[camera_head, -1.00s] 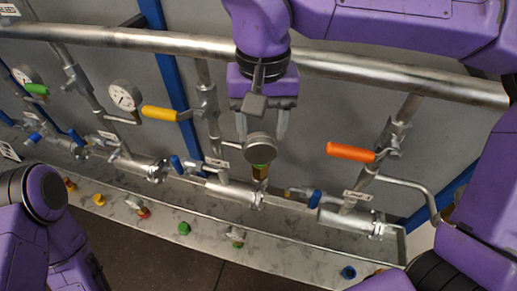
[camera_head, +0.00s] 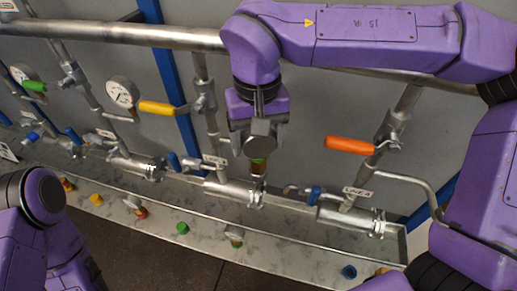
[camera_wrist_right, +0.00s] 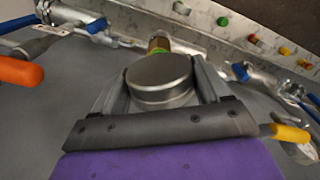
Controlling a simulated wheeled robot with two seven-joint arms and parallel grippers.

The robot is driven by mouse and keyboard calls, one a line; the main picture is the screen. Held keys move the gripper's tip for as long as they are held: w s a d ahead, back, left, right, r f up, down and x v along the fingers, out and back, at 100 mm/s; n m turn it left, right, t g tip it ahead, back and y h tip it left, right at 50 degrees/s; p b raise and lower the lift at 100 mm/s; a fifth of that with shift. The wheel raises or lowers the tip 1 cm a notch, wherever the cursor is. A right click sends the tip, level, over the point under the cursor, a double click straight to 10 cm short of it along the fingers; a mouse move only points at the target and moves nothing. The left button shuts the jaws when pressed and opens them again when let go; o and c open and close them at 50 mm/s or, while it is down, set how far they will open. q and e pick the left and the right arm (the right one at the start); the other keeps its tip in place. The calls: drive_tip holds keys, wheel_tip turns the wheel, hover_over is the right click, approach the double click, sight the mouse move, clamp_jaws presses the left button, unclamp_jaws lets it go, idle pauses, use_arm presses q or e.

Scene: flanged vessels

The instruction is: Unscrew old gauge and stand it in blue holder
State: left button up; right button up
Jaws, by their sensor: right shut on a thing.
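The old gauge (camera_head: 260,143) is a round grey metal case with a green band and a brass-coloured stem below. It stands upright above the middle vessel's pipe fitting; I cannot tell whether its thread is still engaged. My right gripper (camera_head: 261,125) comes from above and is shut on the gauge case. The right wrist view shows the round back of the gauge (camera_wrist_right: 160,78) between the two fingers (camera_wrist_right: 163,85). A small round blue item (camera_head: 349,271) sits on the front ledge; I cannot tell whether it is the holder. My left gripper is out of view.
An orange-handled valve (camera_head: 350,145) stands right of the gauge, a yellow-handled valve (camera_head: 158,108) left. A white dial gauge (camera_head: 122,94) is further left. A long steel pipe (camera_head: 150,38) runs behind. Coloured knobs, including a green one (camera_head: 183,228), line the ledge.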

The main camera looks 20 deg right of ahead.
drive_tip(key=n, duration=0.3)
drive_tip(key=o, duration=1.3)
drive_tip(key=shift+c, duration=0.2)
wheel_tip(320, 180, up, 8)
drive_tip(key=shift+f, duration=0.1)
wheel_tip(320, 180, up, 2)
drive_tip(key=shift+r+p, duration=0.1)
drive_tip(key=shift+p, duration=0.55)
drive_tip(key=shift+r+p, duration=0.35)
drive_tip(key=shift+r, duration=0.05)
drive_tip(key=shift+f, duration=0.1)
